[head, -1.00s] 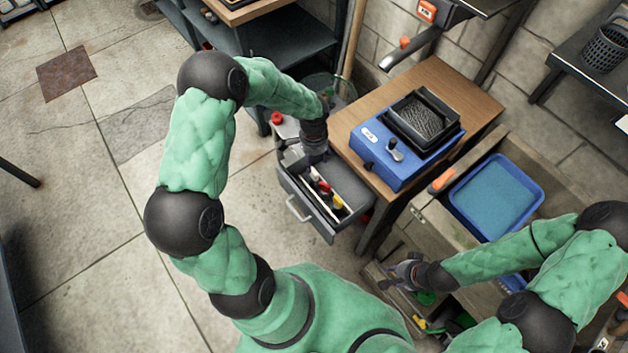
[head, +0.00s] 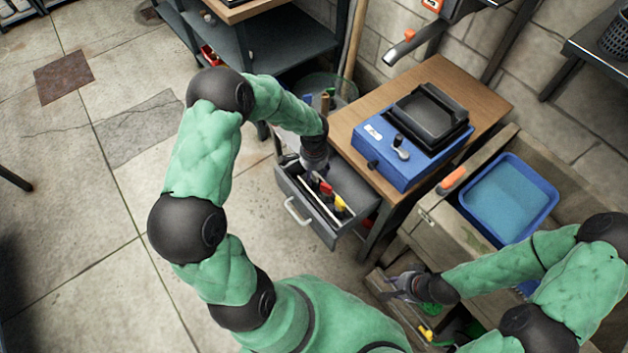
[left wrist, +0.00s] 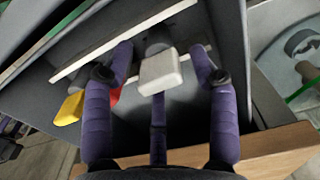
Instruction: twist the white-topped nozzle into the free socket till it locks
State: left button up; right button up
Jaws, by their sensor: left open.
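The white-topped nozzle (left wrist: 160,72) lies in the open grey drawer (head: 297,211), its pale block-like top facing my left wrist camera. My left gripper (head: 317,174) reaches down into the drawer. In the left wrist view its purple fingers stand open on either side of the white top, with gaps visible. In the head view the gripper hides the nozzle. A red-topped piece (head: 326,188) and a yellow-topped piece (head: 340,203) lie beside it. My right gripper (head: 400,287) hangs over the crate at lower right; its finger opening is unclear. I cannot make out the free socket.
A blue machine (head: 395,155) with a black tray stands on the wooden bench top (head: 345,115). A blue basin (head: 510,198) sits to the right. Drawer walls and a pale divider (left wrist: 125,38) lie close to my left fingers. Open floor is at left.

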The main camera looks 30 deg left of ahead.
pick_arm(q)
grip_shut()
jog(key=shift+r, duration=0.15)
notch_tip(320, 180, up, 12)
jog(key=p, duration=0.9)
dwell(0.5)
